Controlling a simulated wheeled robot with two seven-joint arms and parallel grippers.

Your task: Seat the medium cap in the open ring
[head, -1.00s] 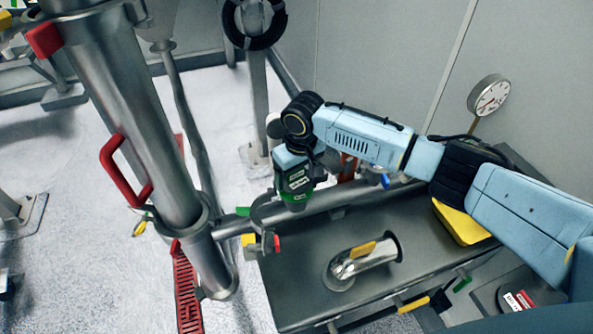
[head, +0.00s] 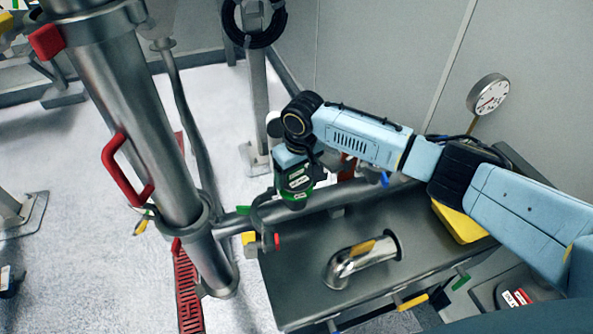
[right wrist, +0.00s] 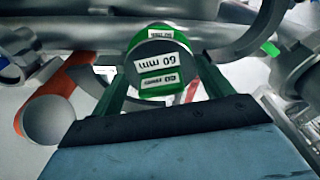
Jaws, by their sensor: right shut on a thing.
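The medium cap (head: 296,182) is a round green piece with white labels. The open ring (head: 262,213) is a grey curved band by the horizontal pipe, just left of and below the cap. It also shows as a grey arc (right wrist: 252,38) right of the cap in the right wrist view. The cap is apart from the ring there. My left gripper is out of view.
A thick steel column (head: 150,130) with a red handle (head: 118,170) stands at left. A grey trough (head: 300,285) with a shiny elbow pipe (head: 362,268) lies below the arm. A gauge (head: 487,94) is at right.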

